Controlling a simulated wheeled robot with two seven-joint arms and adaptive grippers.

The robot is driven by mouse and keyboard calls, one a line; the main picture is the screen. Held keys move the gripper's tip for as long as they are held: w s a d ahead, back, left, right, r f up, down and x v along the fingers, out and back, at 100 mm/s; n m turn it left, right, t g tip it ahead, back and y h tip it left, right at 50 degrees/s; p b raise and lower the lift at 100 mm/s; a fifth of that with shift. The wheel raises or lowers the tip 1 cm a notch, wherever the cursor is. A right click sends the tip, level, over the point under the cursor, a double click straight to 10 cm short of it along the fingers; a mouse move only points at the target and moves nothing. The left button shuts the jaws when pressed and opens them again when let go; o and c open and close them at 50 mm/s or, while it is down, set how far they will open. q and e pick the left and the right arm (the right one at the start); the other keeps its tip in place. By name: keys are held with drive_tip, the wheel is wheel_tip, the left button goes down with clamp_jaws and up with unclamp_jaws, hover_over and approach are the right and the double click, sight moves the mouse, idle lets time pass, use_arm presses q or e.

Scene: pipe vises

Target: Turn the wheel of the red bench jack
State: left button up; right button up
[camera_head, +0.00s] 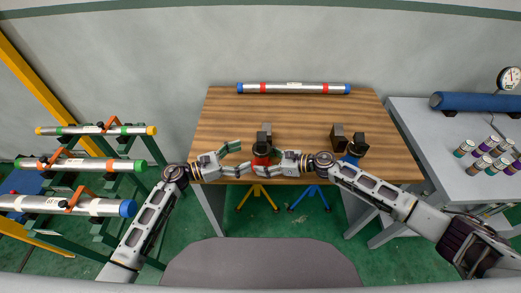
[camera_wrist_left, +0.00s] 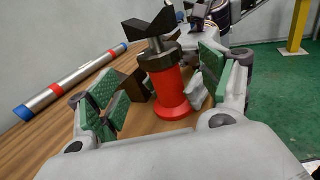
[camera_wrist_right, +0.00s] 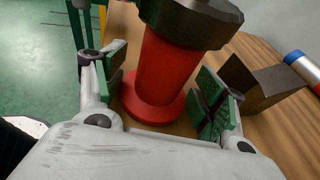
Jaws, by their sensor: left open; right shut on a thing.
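The red bench jack (camera_head: 261,161) stands upright near the front edge of the wooden table. Its dark faceted wheel sits on top of the red body, in the right wrist view (camera_wrist_right: 197,18) and the left wrist view (camera_wrist_left: 160,56). A dark V-shaped head (camera_wrist_left: 152,24) is above the wheel. My right gripper (camera_head: 274,162) is shut on the red body below the wheel, its green pads on either side in the right wrist view (camera_wrist_right: 160,88). My left gripper (camera_head: 240,159) is open and empty, left of the jack, facing it; its pads also show in the left wrist view (camera_wrist_left: 170,82).
A blue jack (camera_head: 352,159) stands to the right with a dark block (camera_head: 338,133) beside it. A silver pipe (camera_head: 310,88) lies at the table's back. A rack with several pipes (camera_head: 95,165) is at left; a grey bench (camera_head: 420,125) with several small cylinders is at right.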

sight(258, 157)
use_arm(q)
drive_tip(key=shift+x, duration=3.8)
drive_tip(key=c, duration=1.1)
drive_tip(key=shift+o, duration=0.3)
drive_tip(key=shift+s+n+t+y, duration=0.1)
drive_tip(key=shift+n+t+y, duration=0.6)
drive_tip(key=shift+t, duration=0.4)
drive_tip(key=shift+f+n+t+y, duration=0.1)
drive_tip(key=shift+n+t+y, duration=0.9)
drive_tip(key=shift+n+t, duration=0.4)
drive_tip(key=shift+f+n+t+y, duration=0.15)
drive_tip(key=shift+n+t+y, duration=0.65)
drive_tip(key=shift+t+y, duration=0.25)
drive_tip(key=shift+d+n+t+y, duration=0.15)
drive_tip(key=shift+n+t+y, duration=0.9)
drive_tip(key=shift+y, duration=0.4)
